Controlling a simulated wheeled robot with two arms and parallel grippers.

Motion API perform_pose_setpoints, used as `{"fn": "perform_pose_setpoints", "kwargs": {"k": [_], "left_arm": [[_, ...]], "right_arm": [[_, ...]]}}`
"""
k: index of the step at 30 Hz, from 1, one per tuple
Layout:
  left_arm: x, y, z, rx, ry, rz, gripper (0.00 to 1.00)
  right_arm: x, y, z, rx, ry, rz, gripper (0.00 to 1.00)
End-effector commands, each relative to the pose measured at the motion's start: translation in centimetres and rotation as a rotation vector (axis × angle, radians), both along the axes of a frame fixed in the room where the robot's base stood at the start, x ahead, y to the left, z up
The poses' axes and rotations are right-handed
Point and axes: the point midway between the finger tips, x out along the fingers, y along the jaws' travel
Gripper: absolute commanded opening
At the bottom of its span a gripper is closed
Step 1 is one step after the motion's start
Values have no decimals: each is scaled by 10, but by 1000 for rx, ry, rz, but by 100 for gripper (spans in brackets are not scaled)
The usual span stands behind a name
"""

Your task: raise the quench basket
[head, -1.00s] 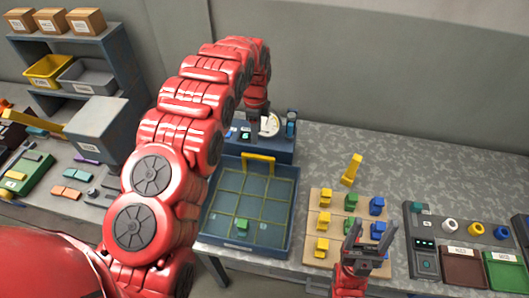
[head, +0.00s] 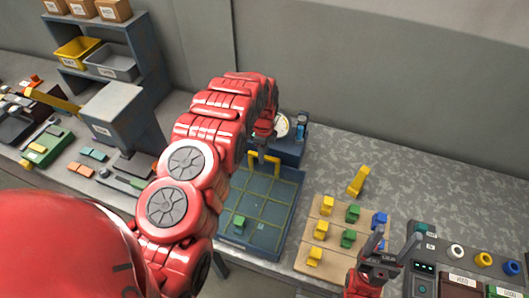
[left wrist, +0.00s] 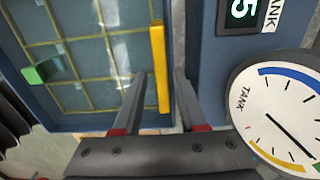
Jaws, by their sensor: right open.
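The quench basket, a yellow wire grid (head: 258,205), sits low in a blue open tank (head: 268,258). Its yellow handle (head: 278,163) stands at the back rim; in the left wrist view the handle (left wrist: 157,50) is a yellow bar. A green block (head: 239,224) lies in one grid cell. My left gripper (head: 262,153) is at the handle. In the left wrist view its fingers (left wrist: 160,75) are apart, one on each side of the bar; contact is not clear. My right gripper (head: 395,240) is open and empty by the pegboard's right edge.
A dark-blue box with a dial gauge (left wrist: 280,115) and display stands behind the tank. A wooden board (head: 325,240) right of the tank holds yellow, green and blue pieces. A yellow piece (head: 358,181) stands behind it. Bins and rings lie further right.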

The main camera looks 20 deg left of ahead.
Motion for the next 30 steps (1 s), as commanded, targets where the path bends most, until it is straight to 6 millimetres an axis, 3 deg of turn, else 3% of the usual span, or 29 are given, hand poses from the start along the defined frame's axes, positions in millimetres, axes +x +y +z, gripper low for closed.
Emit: {"fn": "perform_pose_setpoints", "kwargs": {"k": [1,6,30], "left_arm": [[0,0,0,0,0,0,30],[0,0,0,0,0,0,0],[0,-1,0,0,0,0,0]], "right_arm": [[0,0,0,0,0,0,67],[0,0,0,0,0,0,67],[0,0,0,0,0,0,67]]}}
